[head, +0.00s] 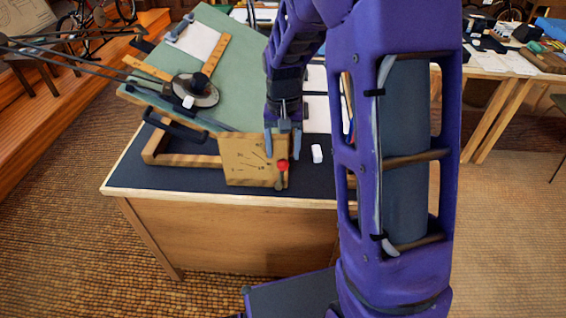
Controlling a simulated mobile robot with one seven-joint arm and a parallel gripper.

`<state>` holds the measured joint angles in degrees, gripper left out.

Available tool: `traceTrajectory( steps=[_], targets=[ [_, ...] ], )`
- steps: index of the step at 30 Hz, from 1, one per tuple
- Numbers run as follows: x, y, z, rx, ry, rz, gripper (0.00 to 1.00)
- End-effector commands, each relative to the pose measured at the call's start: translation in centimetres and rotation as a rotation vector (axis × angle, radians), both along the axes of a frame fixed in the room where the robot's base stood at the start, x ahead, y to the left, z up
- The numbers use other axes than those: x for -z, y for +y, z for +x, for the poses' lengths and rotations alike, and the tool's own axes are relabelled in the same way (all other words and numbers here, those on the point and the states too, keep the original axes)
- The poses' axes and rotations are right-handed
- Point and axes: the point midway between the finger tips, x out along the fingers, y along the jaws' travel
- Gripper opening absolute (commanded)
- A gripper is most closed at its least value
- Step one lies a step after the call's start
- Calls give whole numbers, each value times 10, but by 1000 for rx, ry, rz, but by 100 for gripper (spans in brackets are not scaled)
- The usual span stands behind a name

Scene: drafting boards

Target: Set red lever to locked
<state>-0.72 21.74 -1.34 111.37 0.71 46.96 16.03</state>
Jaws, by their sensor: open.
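The red lever (282,165) has a round red knob on a short dark stem. It is at the right side of a wooden panel (240,165) at the front of the tilted drafting board (225,100). The panel bears dark marks and lines, too small to read. My gripper (282,157) points down with its two blue-grey fingers apart. In the picture the fingertips are just above the knob, one to each side. I cannot tell whether they touch it or how far they are from it in depth.
A white block (317,154) lies on the dark desk top (180,188) right of the panel. A round grey-black object (196,91) and wooden rulers rest on the board. My purple arm hides the desk's right part. Another table (495,65) stands at the back right.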

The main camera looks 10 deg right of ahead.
Motion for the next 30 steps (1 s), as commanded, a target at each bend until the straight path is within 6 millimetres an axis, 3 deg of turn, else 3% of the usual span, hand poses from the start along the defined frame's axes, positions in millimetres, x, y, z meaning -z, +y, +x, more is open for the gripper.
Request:
traceTrajectory(
  steps=[3, 7, 19, 30],
  targets=[
    [22, 0, 0, 0, 2, 1, 67],
    [35, 0, 0, 0, 0, 0, 67],
    [41, 0, 0, 0, -1, 0, 67],
    [41, 0, 0, 0, -2, -1, 1]
  ],
)
